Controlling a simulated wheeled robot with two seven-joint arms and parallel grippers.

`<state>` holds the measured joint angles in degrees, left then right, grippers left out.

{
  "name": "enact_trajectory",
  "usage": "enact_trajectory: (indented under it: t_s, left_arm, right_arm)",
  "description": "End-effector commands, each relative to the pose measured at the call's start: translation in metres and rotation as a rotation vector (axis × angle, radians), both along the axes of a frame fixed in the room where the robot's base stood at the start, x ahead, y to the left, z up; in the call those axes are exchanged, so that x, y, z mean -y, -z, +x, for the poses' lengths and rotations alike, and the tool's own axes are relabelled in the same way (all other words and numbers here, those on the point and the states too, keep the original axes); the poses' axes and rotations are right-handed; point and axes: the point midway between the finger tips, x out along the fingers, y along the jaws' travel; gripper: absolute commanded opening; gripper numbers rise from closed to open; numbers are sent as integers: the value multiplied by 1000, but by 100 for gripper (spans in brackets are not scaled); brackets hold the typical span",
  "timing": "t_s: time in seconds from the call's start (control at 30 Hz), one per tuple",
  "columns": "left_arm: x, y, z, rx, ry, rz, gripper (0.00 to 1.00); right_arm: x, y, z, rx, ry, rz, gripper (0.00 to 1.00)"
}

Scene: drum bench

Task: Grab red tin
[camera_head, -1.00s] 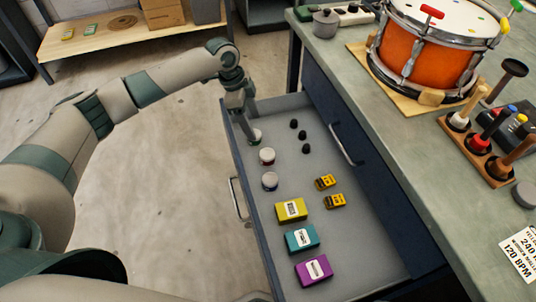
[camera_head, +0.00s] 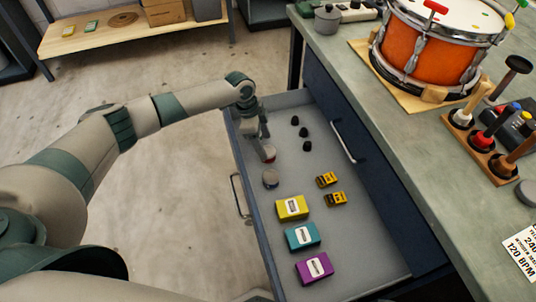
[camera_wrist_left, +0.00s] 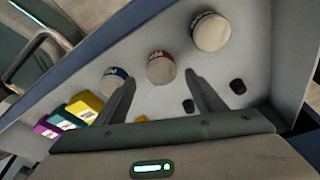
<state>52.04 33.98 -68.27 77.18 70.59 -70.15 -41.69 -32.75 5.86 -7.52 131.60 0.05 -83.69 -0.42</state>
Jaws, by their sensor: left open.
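The red tin (camera_head: 269,154), white-lidded with a red band, stands in the open drawer and is partly covered by my left gripper (camera_head: 266,142) in the head view. In the left wrist view the red tin (camera_wrist_left: 160,68) shows between and just beyond the tips of my left gripper (camera_wrist_left: 160,76). The fingers are open and empty; I cannot tell whether they touch the tin. A blue-banded tin (camera_head: 270,179) stands nearer in the drawer. A third white-lidded tin (camera_wrist_left: 211,33) shows in the left wrist view but is hidden in the head view. My right gripper is out of view.
The drawer (camera_head: 375,262) also holds several black knobs (camera_head: 304,132), two small yellow-black boxes (camera_head: 327,180), and yellow (camera_head: 292,208), teal (camera_head: 302,237) and purple (camera_head: 314,268) boxes. The workbench (camera_head: 400,150) with an orange drum (camera_head: 428,55) borders the drawer on the right.

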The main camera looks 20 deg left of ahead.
Motion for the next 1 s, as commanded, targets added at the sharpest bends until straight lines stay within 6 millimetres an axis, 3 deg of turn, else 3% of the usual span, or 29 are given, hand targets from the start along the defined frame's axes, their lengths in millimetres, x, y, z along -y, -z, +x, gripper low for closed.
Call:
enact_trajectory:
  t_s: [0.53, 1.0]
  left_arm:
    - [3, 10, 1, 0, -1, 0, 64]
    - [13, 56, 6, 0, -1, 0, 64]
  right_arm:
    - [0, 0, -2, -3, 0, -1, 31]
    - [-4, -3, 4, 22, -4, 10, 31]
